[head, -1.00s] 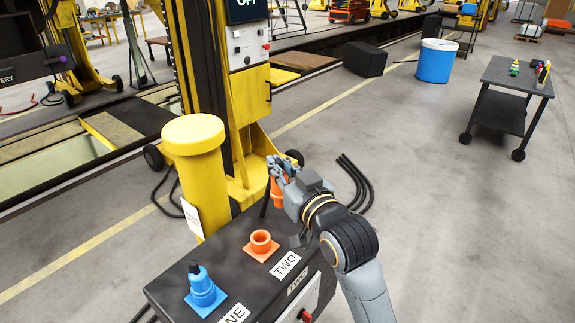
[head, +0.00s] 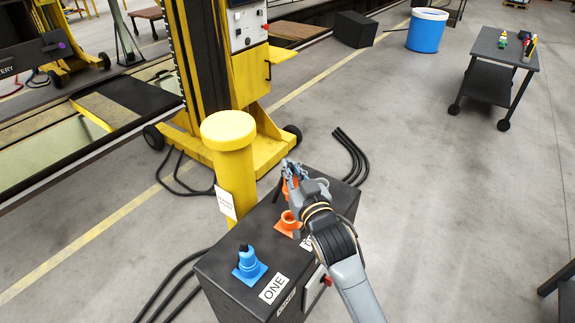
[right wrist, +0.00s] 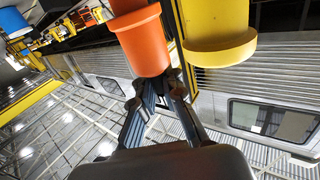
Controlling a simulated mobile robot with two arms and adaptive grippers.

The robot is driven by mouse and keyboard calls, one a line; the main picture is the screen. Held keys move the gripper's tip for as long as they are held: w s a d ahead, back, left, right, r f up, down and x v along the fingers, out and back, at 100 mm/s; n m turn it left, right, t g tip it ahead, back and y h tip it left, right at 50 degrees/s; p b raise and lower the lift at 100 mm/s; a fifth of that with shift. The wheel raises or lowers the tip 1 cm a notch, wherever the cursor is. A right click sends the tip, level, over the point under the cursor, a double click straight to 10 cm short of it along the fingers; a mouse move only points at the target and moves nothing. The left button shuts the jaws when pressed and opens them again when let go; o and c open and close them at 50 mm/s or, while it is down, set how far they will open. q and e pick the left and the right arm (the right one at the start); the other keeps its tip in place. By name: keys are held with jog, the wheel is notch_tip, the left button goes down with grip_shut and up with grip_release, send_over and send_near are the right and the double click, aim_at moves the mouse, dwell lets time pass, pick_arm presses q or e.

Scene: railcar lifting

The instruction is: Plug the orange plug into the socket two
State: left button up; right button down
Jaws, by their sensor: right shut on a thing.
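The orange plug (head: 286,187) is held in my right gripper (head: 290,172), which is shut on it. The right wrist view shows the plug (right wrist: 142,42) large, with the fingers (right wrist: 158,84) at its rim. The orange socket two (head: 287,223) is on top of the black box (head: 225,268). In the head view the plug shows just above this socket, apart from it as far as I can tell. My wrist partly covers the socket and the TWO label. My left gripper is not in view.
A blue plug (head: 248,262) stands upright in the blue socket by the ONE label (head: 273,289). A yellow post (head: 230,160) rises beside the box and shows close to the plug in the right wrist view (right wrist: 218,30). Black cables (head: 352,157) lie on the floor.

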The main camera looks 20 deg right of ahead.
jog(key=shift+a+r+p, duration=0.1)
jog(key=shift+r+p, duration=0.05)
jog(key=shift+p, duration=0.2)
jog(key=shift+f+b, duration=0.45)
jog(key=shift+f, duration=0.15)
notch_tip(320, 180, down, 4)
jog(key=b, duration=0.2)
jog(key=shift+b, duration=0.3)
jog(key=shift+f, duration=0.4)
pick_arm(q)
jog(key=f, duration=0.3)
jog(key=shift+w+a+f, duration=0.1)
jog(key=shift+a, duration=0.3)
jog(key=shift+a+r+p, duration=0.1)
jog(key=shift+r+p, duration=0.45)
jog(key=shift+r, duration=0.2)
pick_arm(e)
jog(key=shift+y, duration=0.3)
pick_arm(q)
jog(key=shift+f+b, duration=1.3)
pick_arm(e)
jog(key=shift+f, duration=2.05)
